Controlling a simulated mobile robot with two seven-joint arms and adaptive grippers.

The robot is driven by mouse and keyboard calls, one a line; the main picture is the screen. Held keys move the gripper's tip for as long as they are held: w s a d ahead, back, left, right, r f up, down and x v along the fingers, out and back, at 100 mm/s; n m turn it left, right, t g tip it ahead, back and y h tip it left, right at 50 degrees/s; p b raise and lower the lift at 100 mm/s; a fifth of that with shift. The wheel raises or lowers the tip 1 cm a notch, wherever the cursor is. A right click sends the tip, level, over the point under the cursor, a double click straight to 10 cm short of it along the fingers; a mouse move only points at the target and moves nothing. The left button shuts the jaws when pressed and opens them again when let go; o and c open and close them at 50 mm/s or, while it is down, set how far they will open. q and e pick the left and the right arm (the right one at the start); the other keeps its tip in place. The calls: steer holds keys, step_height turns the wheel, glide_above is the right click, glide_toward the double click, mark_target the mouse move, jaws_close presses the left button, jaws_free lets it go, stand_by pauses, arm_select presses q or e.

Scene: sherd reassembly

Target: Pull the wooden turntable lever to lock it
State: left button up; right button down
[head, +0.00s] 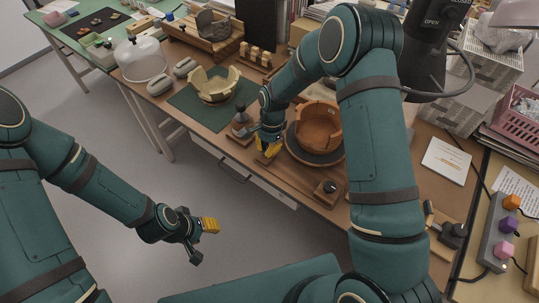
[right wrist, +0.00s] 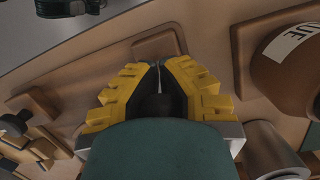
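The dark round turntable (head: 300,150) stands on the wooden bench and carries a brown, partly rebuilt bowl (head: 318,124). A wooden piece with a dark knob (head: 329,187) lies in front of it; I cannot tell for certain whether this is the lever. My right gripper (head: 268,150) is low over the bench, left of the turntable. In the right wrist view, its yellow fingertips (right wrist: 159,66) come together with nothing clearly between them. A flat wooden piece (right wrist: 155,44) lies just beyond the tips. My left gripper (head: 204,240) hangs over the floor, fingers apart and empty.
A cream vessel (head: 217,86) sits on a green mat left of my right gripper. A small stand with a dark knob (head: 240,126) is close beside that gripper. A brown labelled container (right wrist: 287,65) is at the right of the wrist view. A white card (head: 446,158) lies at right.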

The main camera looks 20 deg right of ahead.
steer(key=shift+s+a+h, duration=0.15)
steer(key=shift+a+h, duration=0.05)
steer(key=shift+h, duration=0.1)
steer(key=shift+s+a+t+h, duration=0.1)
steer(key=shift+a+t+h, duration=0.05)
steer(key=shift+t+h, duration=0.45)
steer(key=shift+s+a+f+t+h+b, duration=0.1)
steer(key=shift+a+t+h+b, duration=0.1)
steer(key=shift+t+h+b, duration=0.45)
steer(key=shift+s+a+f+t+h+b, duration=0.1)
steer(key=shift+s+t+h+b, duration=0.1)
steer(key=shift+t+h+b, duration=0.5)
steer(key=shift+t+h, duration=0.25)
steer(key=shift+h, duration=0.4)
steer(key=c, duration=1)
jaws_free()
steer(key=shift+c, duration=0.2)
